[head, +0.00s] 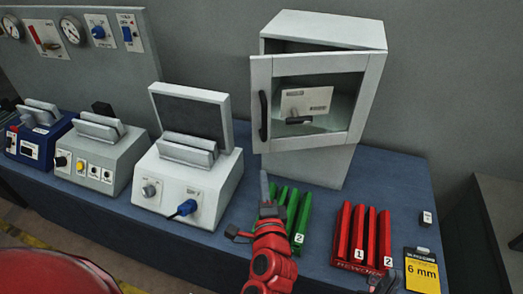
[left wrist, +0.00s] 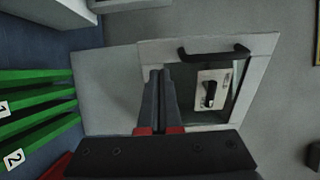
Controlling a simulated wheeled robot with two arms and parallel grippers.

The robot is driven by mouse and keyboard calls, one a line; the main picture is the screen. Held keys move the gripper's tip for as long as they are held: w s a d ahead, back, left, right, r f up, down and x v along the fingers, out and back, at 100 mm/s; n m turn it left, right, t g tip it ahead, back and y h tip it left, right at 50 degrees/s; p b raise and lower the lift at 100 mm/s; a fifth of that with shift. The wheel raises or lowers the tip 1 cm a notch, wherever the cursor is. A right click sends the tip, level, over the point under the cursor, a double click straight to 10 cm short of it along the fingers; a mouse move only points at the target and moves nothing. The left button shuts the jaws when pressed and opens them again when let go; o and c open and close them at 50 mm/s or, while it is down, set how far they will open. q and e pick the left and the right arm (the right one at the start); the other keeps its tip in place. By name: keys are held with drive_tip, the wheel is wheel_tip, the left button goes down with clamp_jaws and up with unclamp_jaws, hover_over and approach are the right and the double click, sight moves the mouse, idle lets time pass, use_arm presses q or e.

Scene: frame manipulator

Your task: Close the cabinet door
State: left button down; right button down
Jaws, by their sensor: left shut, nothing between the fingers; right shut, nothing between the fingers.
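The white cabinet (head: 322,28) stands at the back of the blue bench. Its framed glass door (head: 318,64) is ajar, with the left, handle side swung out from the body. The dark handle (head: 263,115) is on that side; it also shows in the left wrist view (left wrist: 213,54). My left gripper (head: 264,174) is shut and empty, below and in front of the door's lower left corner. Its closed fingers (left wrist: 161,78) point toward the door in the left wrist view. My right gripper (head: 386,281) shows only partly at the bottom edge, shut.
Green bars (head: 291,212) lie close to my left gripper. A red rack (head: 359,232) and a yellow 6 mm card (head: 423,270) are at the right. A white device with a raised lid (head: 190,180) stands to the left. A panel with gauges (head: 80,45) is on the wall.

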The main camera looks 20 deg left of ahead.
use_arm(q)
drive_tip(key=b, duration=0.5)
approach(260, 143)
drive_tip(key=x, duration=0.2)
drive_tip(key=p+x, duration=0.1)
drive_tip(key=x, duration=0.2)
drive_tip(key=p+x, duration=0.2)
drive_tip(key=x, duration=0.1)
drive_tip(key=shift+s+a+r, duration=0.1)
drive_tip(key=shift+r, duration=0.15)
drive_tip(key=shift+w, duration=0.3)
drive_tip(key=shift+w+a+f+p, duration=0.2)
drive_tip(key=shift+w+p, duration=0.1)
drive_tip(key=shift+w, duration=0.1)
drive_tip(key=d+b+x, duration=0.1)
drive_tip(key=b+x, duration=0.3)
drive_tip(key=x, duration=0.8)
drive_tip(key=shift+w+r, duration=0.3)
drive_tip(key=shift+w, duration=0.25)
